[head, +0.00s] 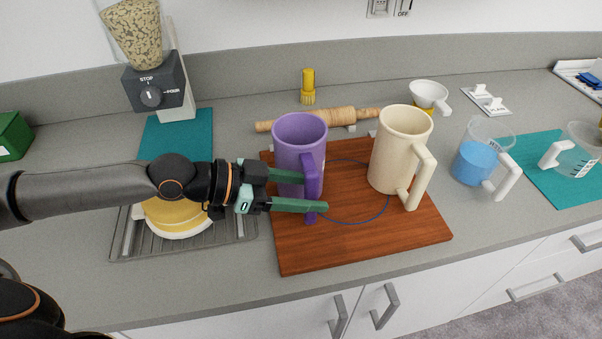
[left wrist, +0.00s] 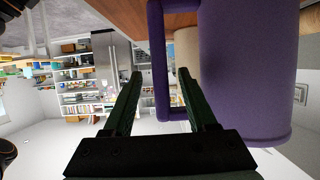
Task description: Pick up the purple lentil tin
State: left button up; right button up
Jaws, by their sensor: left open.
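The purple lentil tin (head: 300,132) is a tall purple mug-shaped container with a side handle, upright on the wooden board. In the left wrist view the tin (left wrist: 245,75) fills the right side. My left gripper (head: 313,193) comes in from the left beside the tin, level with its handle. Its two green fingers are open. In the left wrist view the handle (left wrist: 160,75) shows between the fingers (left wrist: 159,76), with gaps on both sides; I cannot tell whether the tips reach past it. My right gripper is not in view.
A cream handled container (head: 398,150) stands to the right on the same wooden board (head: 350,245). A rolling pin (head: 335,116) lies behind. A jug with blue contents (head: 474,163) is further right. A rack (head: 235,232) with a yellow-and-white item lies under my left arm.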

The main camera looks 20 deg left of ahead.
pick_arm(q)
jog(key=shift+p+x, duration=0.3)
jog(key=shift+x, duration=1.7)
jog(key=shift+c, duration=0.2)
grip_shut()
jog(key=shift+a, duration=0.1)
jog(key=shift+r, duration=0.1)
